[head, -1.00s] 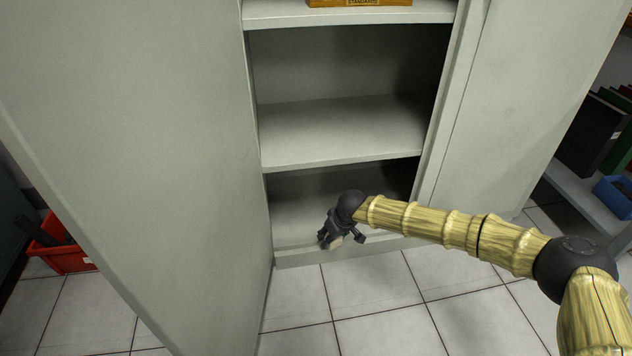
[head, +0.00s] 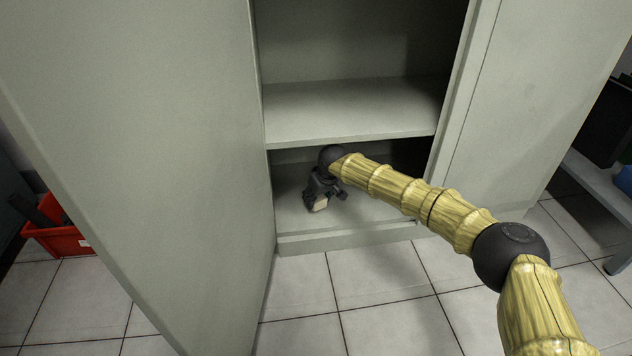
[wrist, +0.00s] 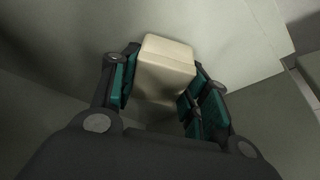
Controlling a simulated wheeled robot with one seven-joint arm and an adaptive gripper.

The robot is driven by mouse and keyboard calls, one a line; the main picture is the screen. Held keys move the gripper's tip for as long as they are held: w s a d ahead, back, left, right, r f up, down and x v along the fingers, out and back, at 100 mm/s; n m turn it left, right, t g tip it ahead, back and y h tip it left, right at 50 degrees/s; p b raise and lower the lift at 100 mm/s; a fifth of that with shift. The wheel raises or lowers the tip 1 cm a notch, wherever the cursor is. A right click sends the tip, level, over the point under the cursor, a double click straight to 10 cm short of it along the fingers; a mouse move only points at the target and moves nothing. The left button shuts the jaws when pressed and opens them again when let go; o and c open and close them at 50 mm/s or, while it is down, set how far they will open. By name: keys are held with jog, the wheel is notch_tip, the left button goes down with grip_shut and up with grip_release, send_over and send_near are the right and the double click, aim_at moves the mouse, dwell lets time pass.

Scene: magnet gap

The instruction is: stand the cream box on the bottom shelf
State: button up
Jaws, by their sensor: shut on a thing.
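The cream box (wrist: 165,68) is a small block between the teal-padded fingers of my gripper (wrist: 160,92) in the wrist view. My gripper hides part of the box.
The middle shelf (head: 350,112) is close above my wrist. An open cabinet door (head: 150,150) stands at the left, and the cabinet's side post bounds the right. A raised front lip (head: 350,238) edges the bottom. A red bin (head: 68,241) is on the tiled floor at far left.

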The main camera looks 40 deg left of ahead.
jog(key=shift+w+a+f, duration=0.1)
jog(key=shift+a+f, duration=0.1)
jog(key=shift+f, duration=0.5)
jog(key=shift+f, duration=0.15)
jog(key=o, duration=1)
jog(key=shift+p+v, duration=0.8)
jog(key=shift+p, duration=0.05)
jog(key=s+d+p, duration=0.1)
jog(key=d+p, duration=0.1)
jog(key=d, duration=0.1)
jog(key=s+d+p, duration=0.1)
jog(key=d+p, duration=0.1)
jog(key=d, duration=0.2)
jog(key=s+d+p, duration=0.1)
jog(key=d+p, duration=0.1)
jog(key=d, duration=0.1)
jog(key=shift+d, duration=0.3)
jog(key=shift+s+d+f, duration=0.1)
jog(key=shift+d, duration=0.3)
